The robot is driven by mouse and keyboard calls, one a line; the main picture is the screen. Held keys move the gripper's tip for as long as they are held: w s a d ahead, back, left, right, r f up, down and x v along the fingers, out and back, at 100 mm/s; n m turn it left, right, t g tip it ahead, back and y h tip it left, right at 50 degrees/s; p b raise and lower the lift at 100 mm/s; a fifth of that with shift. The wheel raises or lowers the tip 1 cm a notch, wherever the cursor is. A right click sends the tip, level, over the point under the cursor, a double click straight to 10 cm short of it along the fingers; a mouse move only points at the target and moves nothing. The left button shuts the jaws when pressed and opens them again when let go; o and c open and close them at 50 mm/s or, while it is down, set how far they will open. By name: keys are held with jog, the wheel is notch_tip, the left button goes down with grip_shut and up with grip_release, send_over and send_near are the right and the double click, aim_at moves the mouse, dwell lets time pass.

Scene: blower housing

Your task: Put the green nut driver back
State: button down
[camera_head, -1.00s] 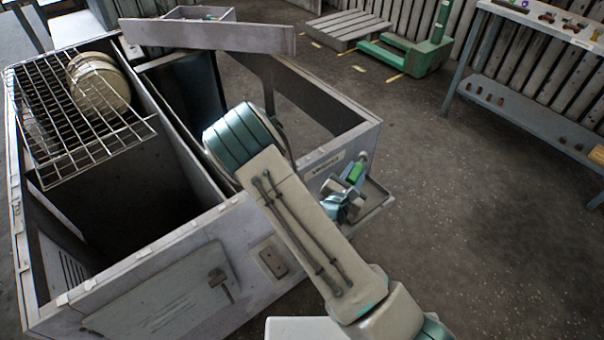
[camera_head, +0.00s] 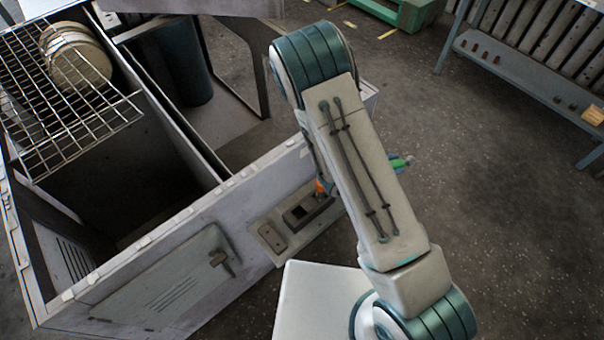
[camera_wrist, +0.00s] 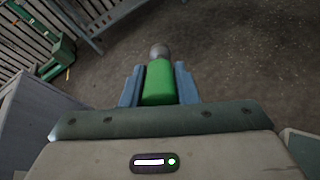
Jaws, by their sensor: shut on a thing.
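The green nut driver (camera_wrist: 158,83) shows in the wrist view with its green handle between the two blue fingers of my gripper (camera_wrist: 159,86). A grey rounded end sticks out beyond the fingertips. My gripper is shut on it, and only bare floor shows around its far end. In the head view a bit of the green driver (camera_head: 402,162) shows to the right of my arm, off the side of the housing. My arm hides most of the gripper there.
The open blower housing (camera_head: 200,205) fills the left, with a wire rack (camera_head: 60,110) on top. A small orange item (camera_head: 320,187) and a dark box (camera_head: 302,212) sit at its side, partly behind my arm. Floor between is clear.

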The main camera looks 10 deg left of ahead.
jog(key=s+a+m+g+y+p, duration=0.6)
jog(key=s+a+m+g+y, duration=0.25)
jog(key=s+a, duration=0.4)
jog(key=w+a+r+m+y+p, duration=0.1)
jog(key=a+r+m+y+p, duration=0.2)
jog(key=a, duration=0.9)
notch_tip(320, 180, down, 8)
jog(key=b, duration=0.7)
jog(key=shift+d+r+b, duration=0.15)
jog(key=shift+d+b, duration=0.05)
jog(key=shift+b, duration=0.15)
jog(key=shift+w+b, duration=0.1)
jog(key=shift+b, duration=0.45)
jog(key=shift+f+b, duration=0.5)
jog(key=shift+f, duration=0.1)
jog(key=shift+f+b, duration=0.55)
jog(key=shift+b, duration=0.05)
